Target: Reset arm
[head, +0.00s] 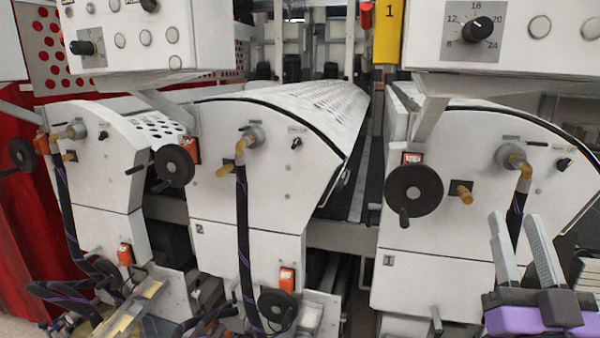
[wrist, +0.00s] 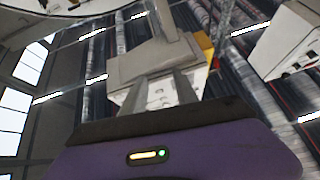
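My gripper (head: 515,218) is at the lower right of the head view, with its two grey fingers pointing up and a purple body below. The fingers stand apart with nothing between them. It is in front of the right-hand white machine unit (head: 445,235), overlapping its lower right part in the picture; I cannot tell the distance between them. In the wrist view the gripper (wrist: 160,84) points up toward a white box-like housing and the ceiling. No object is held.
A middle white unit (head: 265,195) and a left unit (head: 100,185) stand beside the right one. Black handwheels (head: 413,190), brass fittings and dark hoses (head: 243,240) stick out from their faces. White control boxes (head: 510,35) hang above.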

